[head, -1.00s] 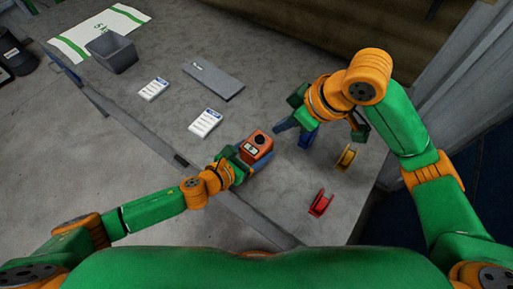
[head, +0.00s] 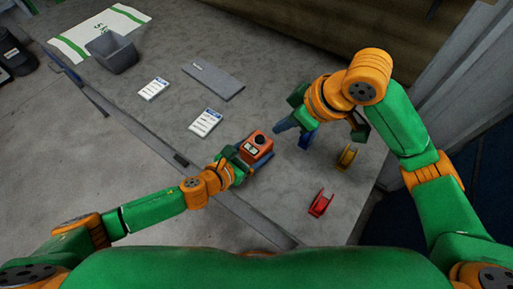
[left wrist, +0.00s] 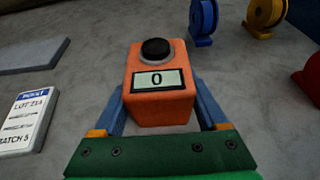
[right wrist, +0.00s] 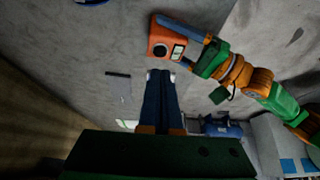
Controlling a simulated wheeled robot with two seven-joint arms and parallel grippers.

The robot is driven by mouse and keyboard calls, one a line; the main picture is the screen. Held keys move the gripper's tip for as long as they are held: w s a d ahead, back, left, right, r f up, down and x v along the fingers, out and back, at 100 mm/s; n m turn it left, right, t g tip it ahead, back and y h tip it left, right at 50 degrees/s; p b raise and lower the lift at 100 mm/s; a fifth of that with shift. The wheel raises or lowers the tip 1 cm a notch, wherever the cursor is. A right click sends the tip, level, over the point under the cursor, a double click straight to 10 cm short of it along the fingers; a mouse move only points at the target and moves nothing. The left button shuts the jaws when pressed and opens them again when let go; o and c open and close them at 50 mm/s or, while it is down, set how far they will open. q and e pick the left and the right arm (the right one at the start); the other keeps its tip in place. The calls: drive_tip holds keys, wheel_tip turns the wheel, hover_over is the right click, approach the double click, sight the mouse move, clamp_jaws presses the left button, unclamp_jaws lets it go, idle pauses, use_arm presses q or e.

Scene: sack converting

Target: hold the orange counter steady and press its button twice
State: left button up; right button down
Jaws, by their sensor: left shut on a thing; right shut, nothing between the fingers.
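The orange counter (head: 256,146) stands on the grey table, with a black round button (left wrist: 156,50) on top and a display (left wrist: 158,80) reading 0. My left gripper (head: 247,158) is shut on the counter, its blue fingers along both sides in the left wrist view (left wrist: 160,110). My right gripper (head: 284,125) is shut and empty, to the right of the counter and apart from it. In the right wrist view its closed blue fingers (right wrist: 160,78) lie below the counter (right wrist: 162,38) in the picture.
Blue (head: 306,140), yellow (head: 346,157) and red (head: 320,203) spools stand right of the counter. Two white label cards (head: 206,122) (head: 153,89), a grey flat slab (head: 212,81) and a grey bin (head: 112,52) lie further left and back. The table's front edge runs beneath my left arm.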

sight(263, 141)
drive_tip(key=a+m+y, duration=0.1)
drive_tip(key=m, duration=0.1)
drive_tip(key=w+a+r+m+y, duration=0.1)
drive_tip(key=m, duration=0.2)
drive_tip(key=w+a+r+m+t+y, duration=0.1)
drive_tip(key=m, duration=0.2)
drive_tip(key=shift+w+a+r, duration=0.25)
drive_tip(key=shift+a, duration=0.1)
drive_tip(key=shift+f, duration=0.1)
drive_tip(key=shift+f, duration=4.35)
drive_tip(key=shift+f, duration=0.1)
drive_tip(key=shift+f, duration=0.3)
